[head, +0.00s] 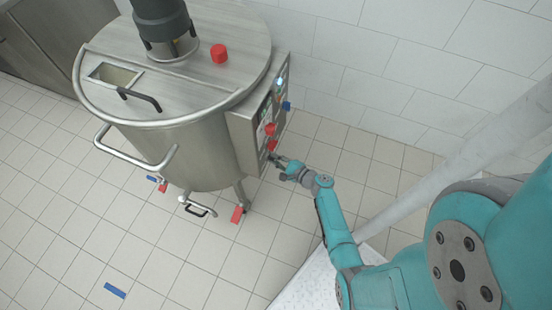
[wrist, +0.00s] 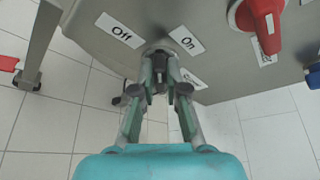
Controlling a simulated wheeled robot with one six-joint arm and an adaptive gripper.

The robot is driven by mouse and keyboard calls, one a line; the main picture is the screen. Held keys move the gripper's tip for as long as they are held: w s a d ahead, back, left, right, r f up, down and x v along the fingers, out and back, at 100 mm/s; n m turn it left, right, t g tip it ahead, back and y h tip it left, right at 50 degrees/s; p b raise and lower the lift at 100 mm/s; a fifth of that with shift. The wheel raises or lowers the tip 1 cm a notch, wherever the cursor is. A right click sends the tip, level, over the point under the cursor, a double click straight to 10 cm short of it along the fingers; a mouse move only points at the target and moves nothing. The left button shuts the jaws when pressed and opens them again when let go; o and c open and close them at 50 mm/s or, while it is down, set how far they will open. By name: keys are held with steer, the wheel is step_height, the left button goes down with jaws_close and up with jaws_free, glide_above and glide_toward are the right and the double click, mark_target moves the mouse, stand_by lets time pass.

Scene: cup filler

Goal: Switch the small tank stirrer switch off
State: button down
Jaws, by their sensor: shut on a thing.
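The small tank (head: 190,140) is a round steel vessel with a grey control box (head: 245,138) on its right side. My gripper (head: 279,162) is at the lower front of that box. In the wrist view, my gripper (wrist: 160,88) is shut on a small switch on the grey panel (wrist: 90,22). The switch's round base (wrist: 160,47) shows above the fingertips. The fingers hide most of its handle, so I cannot tell which way it points. An "Off" label (wrist: 120,30) is at its upper left and an "On" label (wrist: 187,40) at its upper right. Another label below is partly hidden.
A large red knob (wrist: 262,22) is close on the right of the panel, with a blue part (wrist: 314,76) at the edge. Red knobs (head: 270,129) show on the box in the head view. A white tiled wall (head: 350,60) stands behind; the floor in front is open.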

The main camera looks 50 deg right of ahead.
steer(key=shift+a+f+n+t+h, duration=0.15)
steer(key=shift+n+t+h, duration=0.4)
steer(key=shift+n, duration=1)
steer(key=shift+f+n+t+h, duration=0.25)
steer(key=shift+n+t, duration=0.5)
steer(key=shift+n, duration=0.8)
steer(key=c, duration=1.2)
jaws_free()
steer(key=s, duration=1.2)
steer(key=shift+a, duration=0.25)
